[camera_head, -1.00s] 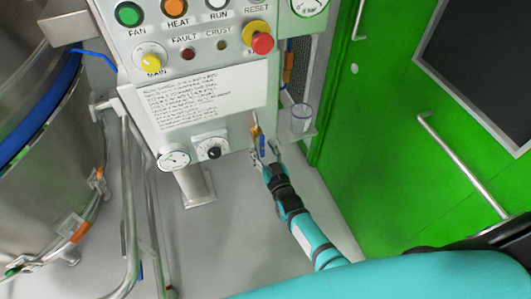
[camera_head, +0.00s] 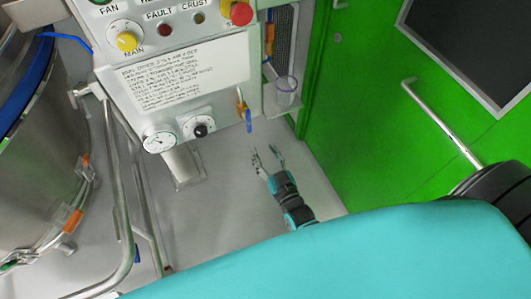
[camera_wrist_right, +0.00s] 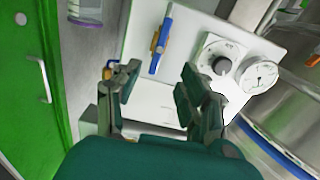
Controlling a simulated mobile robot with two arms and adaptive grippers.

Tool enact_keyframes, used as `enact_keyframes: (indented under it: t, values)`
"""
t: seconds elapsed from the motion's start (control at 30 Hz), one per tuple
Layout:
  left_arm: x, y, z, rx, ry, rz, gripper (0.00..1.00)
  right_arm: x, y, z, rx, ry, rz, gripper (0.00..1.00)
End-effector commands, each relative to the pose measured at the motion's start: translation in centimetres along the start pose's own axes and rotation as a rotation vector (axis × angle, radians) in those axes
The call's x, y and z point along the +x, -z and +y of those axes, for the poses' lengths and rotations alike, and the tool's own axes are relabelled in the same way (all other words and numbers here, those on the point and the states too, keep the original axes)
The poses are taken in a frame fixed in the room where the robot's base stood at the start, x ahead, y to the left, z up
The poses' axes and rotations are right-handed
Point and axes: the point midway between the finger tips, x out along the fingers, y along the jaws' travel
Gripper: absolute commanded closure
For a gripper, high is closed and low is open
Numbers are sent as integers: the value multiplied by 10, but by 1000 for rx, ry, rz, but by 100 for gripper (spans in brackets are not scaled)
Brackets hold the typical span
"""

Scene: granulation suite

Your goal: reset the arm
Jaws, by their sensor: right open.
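My right gripper (camera_head: 267,160) is open and empty in the head view. It is over the grey floor, below the control panel and apart from it. In the right wrist view my right gripper (camera_wrist_right: 158,85) has its two fingers spread with nothing between them. Beyond them is a blue-handled valve (camera_wrist_right: 161,42) with a brass body; it also hangs at the panel's lower right corner in the head view (camera_head: 247,120). My teal arm fills the lower part of the head view. My left gripper is not in view.
The control panel (camera_head: 185,85) carries a yellow MAIN knob (camera_head: 127,41), a red button (camera_head: 241,13), a black dial (camera_head: 200,130) and a gauge (camera_head: 157,141). A clear cup (camera_head: 286,92) sits on a side bracket. A steel vessel (camera_head: 40,170) stands left. A green door (camera_head: 375,120) stands right.

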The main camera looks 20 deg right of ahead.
Motion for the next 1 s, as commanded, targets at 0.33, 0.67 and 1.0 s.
enact_keyframes:
  t: [0.33, 0.67, 1.0]
  values:
    - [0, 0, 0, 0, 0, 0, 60, 0, 0, 0, 0, 0, 0, 58]
    - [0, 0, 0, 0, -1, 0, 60, -46, -123, -13, -14, 72, -342, 58]
    - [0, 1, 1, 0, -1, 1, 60, -226, -309, 3, -70, 148, -1022, 58]
